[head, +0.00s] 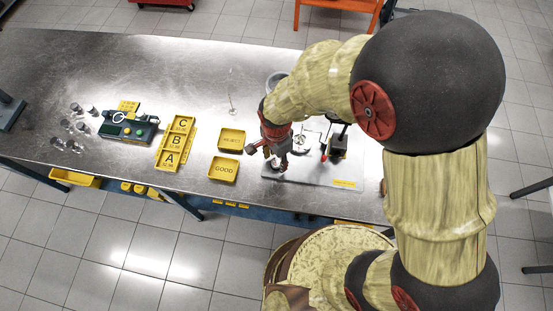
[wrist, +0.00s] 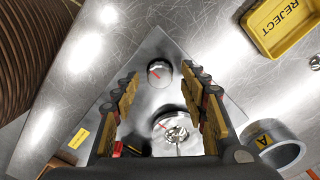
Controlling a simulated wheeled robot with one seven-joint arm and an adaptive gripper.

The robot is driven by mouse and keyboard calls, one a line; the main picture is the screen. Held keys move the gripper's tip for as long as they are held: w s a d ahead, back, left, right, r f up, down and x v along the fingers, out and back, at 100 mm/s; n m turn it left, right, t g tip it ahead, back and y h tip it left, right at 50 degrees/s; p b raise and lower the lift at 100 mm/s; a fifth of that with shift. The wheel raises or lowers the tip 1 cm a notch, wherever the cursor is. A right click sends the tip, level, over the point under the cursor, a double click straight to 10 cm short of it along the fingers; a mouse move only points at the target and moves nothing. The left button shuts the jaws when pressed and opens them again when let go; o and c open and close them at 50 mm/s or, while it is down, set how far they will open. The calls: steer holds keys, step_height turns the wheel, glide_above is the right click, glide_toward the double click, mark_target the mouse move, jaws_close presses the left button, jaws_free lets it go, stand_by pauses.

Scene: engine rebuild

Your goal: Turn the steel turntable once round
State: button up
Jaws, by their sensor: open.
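In the wrist view a round steel disc with a red mark (wrist: 168,122) lies on the steel base plate (wrist: 185,50) and carries a shiny part; it looks like the turntable. A smaller round steel piece with a red line (wrist: 159,74), perhaps a knob, lies on the same plate. My gripper (wrist: 159,80) is open and empty; in the picture the small piece shows between its fingertips and the disc lies lower, between the fingers. Whether it touches either cannot be told. In the head view my gripper (head: 274,160) is over the plate's left part, hiding some of it.
A dark stand with a red part (head: 337,145) is on the plate's right side. REJECT (head: 231,139) and GOOD (head: 223,169) trays lie left of the plate, the A/B/C tray (head: 176,143) and a green device (head: 129,127) further left.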

steer(key=shift+f, duration=0.35)
steer(key=shift+c, duration=0.4)
jaws_close()
